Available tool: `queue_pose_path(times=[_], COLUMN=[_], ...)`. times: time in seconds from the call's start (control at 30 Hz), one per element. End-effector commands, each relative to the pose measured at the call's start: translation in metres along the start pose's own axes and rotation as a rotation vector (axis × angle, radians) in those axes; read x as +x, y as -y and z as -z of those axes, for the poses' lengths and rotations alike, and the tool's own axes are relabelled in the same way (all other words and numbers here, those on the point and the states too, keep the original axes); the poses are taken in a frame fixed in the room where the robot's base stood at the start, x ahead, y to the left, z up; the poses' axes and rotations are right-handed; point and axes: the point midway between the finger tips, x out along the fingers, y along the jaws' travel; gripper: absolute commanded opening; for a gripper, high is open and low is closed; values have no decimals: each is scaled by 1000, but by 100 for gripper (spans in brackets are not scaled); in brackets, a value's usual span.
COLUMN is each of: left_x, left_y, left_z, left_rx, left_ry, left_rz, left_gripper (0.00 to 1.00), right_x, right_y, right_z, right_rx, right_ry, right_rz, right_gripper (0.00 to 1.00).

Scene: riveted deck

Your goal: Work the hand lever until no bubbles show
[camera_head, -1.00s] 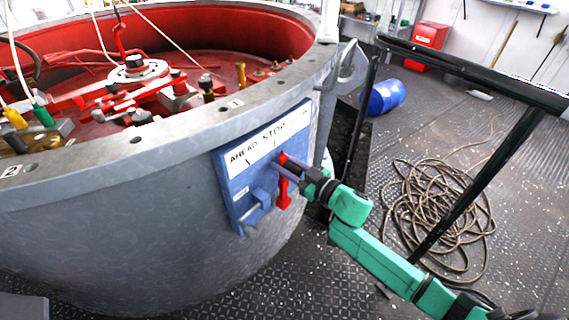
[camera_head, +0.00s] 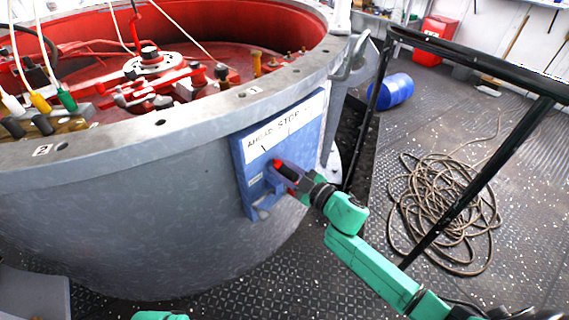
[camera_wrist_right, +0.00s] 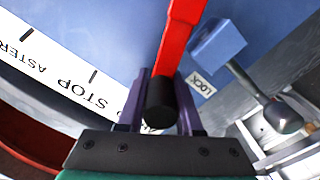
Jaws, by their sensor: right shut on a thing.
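A red hand lever (camera_head: 279,165) is on a blue panel (camera_head: 249,186) on the side of the grey drum. Its label strip (camera_head: 262,142) reads AHEAD and STOP; ASTERN shows in the wrist view. The red lever (camera_wrist_right: 181,35) ends in a black knob (camera_wrist_right: 160,105) there. My right gripper (camera_head: 287,176) is shut on this lever end; its purple fingers (camera_wrist_right: 163,90) stand on either side. The gripper hides part of the lever in the head view. No bubbles are seen. My left gripper is out of view.
The grey drum (camera_head: 130,215) has an open top with a red interior (camera_head: 100,60), fittings and cables. A blue LOCK latch (camera_wrist_right: 217,46) is beside the lever. A black railing (camera_head: 470,60) stands at right, with coiled rope (camera_head: 440,215) and a blue barrel (camera_head: 393,90) on the deck.

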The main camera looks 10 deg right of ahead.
Motion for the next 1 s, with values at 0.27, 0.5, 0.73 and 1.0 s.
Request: queue_pose_path(times=[0.27, 0.5, 0.73, 1.0], left_x=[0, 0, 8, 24], left_y=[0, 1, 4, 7], left_z=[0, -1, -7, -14], left_rx=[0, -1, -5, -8], left_ry=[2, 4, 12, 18], left_rz=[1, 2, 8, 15], left_gripper=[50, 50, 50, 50], right_x=[0, -1, -31, -91], right_y=[0, -1, 0, 0], right_z=[0, 0, 0, 0], right_rx=[0, 2, 4, 4], right_ry=[1, 1, 4, 5], right_rz=[1, 0, 2, 3], right_gripper=[63, 63, 63, 63])
